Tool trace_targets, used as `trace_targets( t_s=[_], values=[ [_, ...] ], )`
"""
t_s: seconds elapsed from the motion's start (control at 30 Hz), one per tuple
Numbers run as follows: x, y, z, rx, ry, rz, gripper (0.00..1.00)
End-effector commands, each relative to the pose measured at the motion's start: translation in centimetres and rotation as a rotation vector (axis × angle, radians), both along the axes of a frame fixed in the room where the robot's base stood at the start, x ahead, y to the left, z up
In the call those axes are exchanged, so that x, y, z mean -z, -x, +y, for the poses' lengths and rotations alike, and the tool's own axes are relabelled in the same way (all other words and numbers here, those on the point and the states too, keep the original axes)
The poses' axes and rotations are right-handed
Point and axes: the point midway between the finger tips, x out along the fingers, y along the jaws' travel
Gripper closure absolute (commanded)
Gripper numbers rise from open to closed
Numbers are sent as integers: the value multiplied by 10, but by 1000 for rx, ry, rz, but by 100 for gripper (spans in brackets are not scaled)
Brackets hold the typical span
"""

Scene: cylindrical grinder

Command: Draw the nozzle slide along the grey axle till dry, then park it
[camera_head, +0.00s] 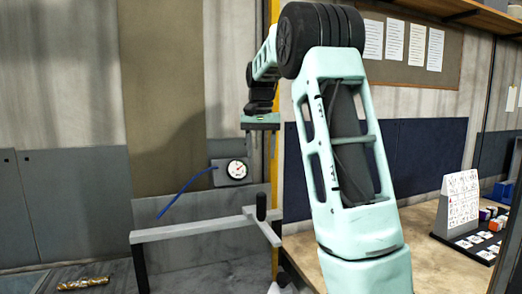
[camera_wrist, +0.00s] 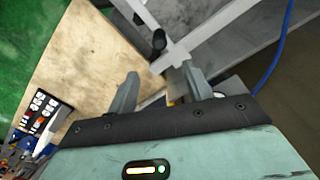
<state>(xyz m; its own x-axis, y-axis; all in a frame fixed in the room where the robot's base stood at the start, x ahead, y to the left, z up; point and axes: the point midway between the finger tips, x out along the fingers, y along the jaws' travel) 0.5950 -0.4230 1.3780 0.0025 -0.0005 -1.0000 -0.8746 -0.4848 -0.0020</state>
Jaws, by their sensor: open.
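A long pale grey bar (camera_head: 190,231), which looks like the axle, runs level across the lower middle of the head view on a dark post. Near its right end sits a short pale crosspiece (camera_head: 263,228) with an upright black handle (camera_head: 261,206); this looks like the slide. In the wrist view the bar (camera_wrist: 215,28), the crosspiece (camera_wrist: 178,52) and the black handle (camera_wrist: 158,40) lie beyond my fingertips. My gripper (camera_wrist: 160,80) is open, its two fingers apart with nothing held. In the head view my gripper hangs above the handle, apart from it. I cannot make out a nozzle tip.
A round gauge (camera_head: 236,170) with a blue hose (camera_head: 185,191) is behind the bar. A brassy twisted rod (camera_head: 83,284) lies at lower left. A wooden bench (camera_head: 430,240) at right carries a printed stand (camera_head: 459,203) and small coloured blocks. A yellow post (camera_head: 274,150) stands behind my arm.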

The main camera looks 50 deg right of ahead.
Motion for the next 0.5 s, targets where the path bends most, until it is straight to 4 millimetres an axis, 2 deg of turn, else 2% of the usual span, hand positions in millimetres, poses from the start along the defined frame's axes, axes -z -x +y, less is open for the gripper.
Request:
trace_targets(
  t_s=[0.17, 0.5],
  values=[
    [0, 0, 0, -52, 0, 0, 50],
    [4, 1, -1, -556, 0, 1, 50]
  ],
)
